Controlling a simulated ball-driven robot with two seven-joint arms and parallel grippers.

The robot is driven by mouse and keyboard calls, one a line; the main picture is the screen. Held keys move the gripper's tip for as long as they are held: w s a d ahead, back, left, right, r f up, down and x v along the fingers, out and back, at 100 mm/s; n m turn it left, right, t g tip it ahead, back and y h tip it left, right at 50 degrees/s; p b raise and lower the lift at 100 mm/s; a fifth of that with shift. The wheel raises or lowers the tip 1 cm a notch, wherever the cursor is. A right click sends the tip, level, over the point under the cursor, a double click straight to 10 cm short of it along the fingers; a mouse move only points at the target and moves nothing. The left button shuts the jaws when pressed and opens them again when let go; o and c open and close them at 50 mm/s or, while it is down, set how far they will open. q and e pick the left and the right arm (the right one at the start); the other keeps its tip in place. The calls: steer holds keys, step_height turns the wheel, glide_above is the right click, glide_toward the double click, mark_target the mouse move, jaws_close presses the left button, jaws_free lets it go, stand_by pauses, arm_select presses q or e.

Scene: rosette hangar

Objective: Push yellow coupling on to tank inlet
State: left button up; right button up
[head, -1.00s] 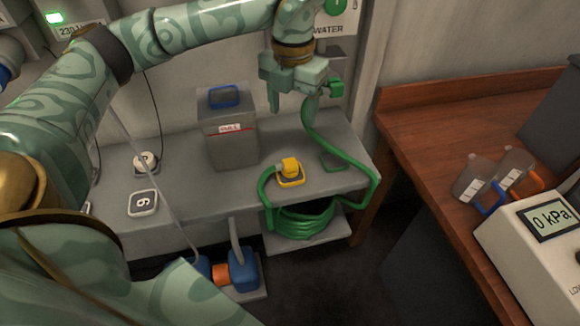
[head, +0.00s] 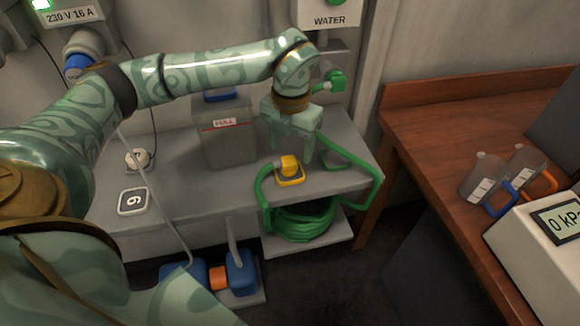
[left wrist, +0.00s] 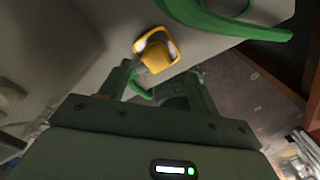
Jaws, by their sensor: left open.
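The yellow coupling (head: 289,169) sits upright on a yellow-edged pad on the grey bench, at the end of the green hose (head: 264,190). My left gripper (head: 293,151) is open and empty, pointing down just above and behind the coupling. In the left wrist view, the coupling (left wrist: 156,55) lies beyond the open fingers (left wrist: 158,88), apart from them. A grey tank (head: 228,142) with a label that reads FULL stands left of the gripper. I cannot make out its inlet. My right gripper is out of view.
A green coupling (head: 335,80) is at the WATER outlet (head: 328,20). The hose coil (head: 303,221) lies on a low shelf. A wooden table (head: 430,140) at right holds jugs (head: 482,178) and a gauge box (head: 540,235). Blue parts (head: 240,272) stand below the bench.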

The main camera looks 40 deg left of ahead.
mark_target(289, 160)
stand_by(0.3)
arm_select(q)
steer(key=f, duration=0.1)
steer(key=f+b, duration=0.1)
steer(key=f, duration=0.1)
steer(key=f+b, duration=0.1)
steer(key=f, duration=0.1)
steer(key=shift+a+f, duration=0.2)
steer(key=shift+a, duration=0.1)
steer(key=shift+r, duration=0.1)
steer(key=c, duration=1)
